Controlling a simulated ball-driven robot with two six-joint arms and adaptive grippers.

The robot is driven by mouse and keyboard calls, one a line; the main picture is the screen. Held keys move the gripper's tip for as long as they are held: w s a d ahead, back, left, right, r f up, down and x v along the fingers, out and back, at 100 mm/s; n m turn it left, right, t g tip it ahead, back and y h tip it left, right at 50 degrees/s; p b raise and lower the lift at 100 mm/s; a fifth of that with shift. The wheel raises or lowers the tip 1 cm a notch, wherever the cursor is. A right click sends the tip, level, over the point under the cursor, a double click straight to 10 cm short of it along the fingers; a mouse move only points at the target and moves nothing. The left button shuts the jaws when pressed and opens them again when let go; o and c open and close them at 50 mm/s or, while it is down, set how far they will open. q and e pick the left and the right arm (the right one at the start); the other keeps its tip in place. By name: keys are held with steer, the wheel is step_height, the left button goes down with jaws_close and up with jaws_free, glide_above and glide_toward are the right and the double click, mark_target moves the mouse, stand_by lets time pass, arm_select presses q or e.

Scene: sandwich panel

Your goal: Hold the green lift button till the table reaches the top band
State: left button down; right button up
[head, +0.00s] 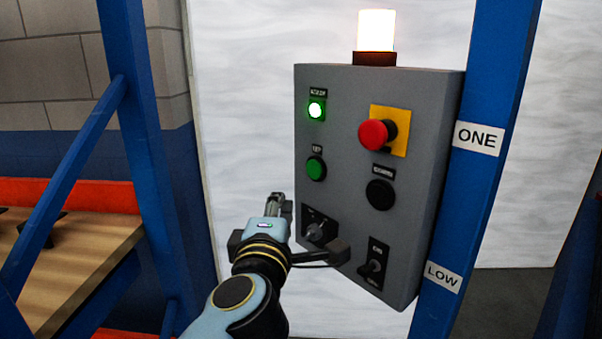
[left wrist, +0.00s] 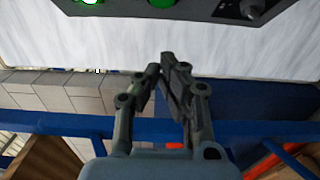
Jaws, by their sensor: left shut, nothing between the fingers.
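The green lift button (head: 316,168) is on the left side of a grey control box (head: 336,85), below a lit green lamp (head: 316,110). My left gripper (head: 278,203) is shut and empty, below and left of the button, apart from it in the picture. In the left wrist view the shut fingertips (left wrist: 167,64) point towards the box edge, where part of the green button (left wrist: 161,3) shows. My right gripper is not in view. I cannot make out the lift table or the top band.
The box also carries a red mushroom button (head: 374,135) on yellow, a black button (head: 380,194) and two rotary switches. A lit beacon (head: 376,32) stands on top. A blue post (head: 490,85) at right bears ONE and LOW labels. A wooden shelf (head: 85,262) is at left.

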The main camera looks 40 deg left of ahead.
mark_target(315, 169)
arm_select(q)
steer(key=x, duration=0.4)
steer(key=w+d+x, duration=0.1)
steer(key=x, duration=0.3)
steer(key=d+x, duration=0.1)
steer(key=x, duration=0.3)
steer(key=shift+w+p, duration=0.3)
steer(key=shift+w, duration=0.25)
steer(key=shift+w, duration=0.1)
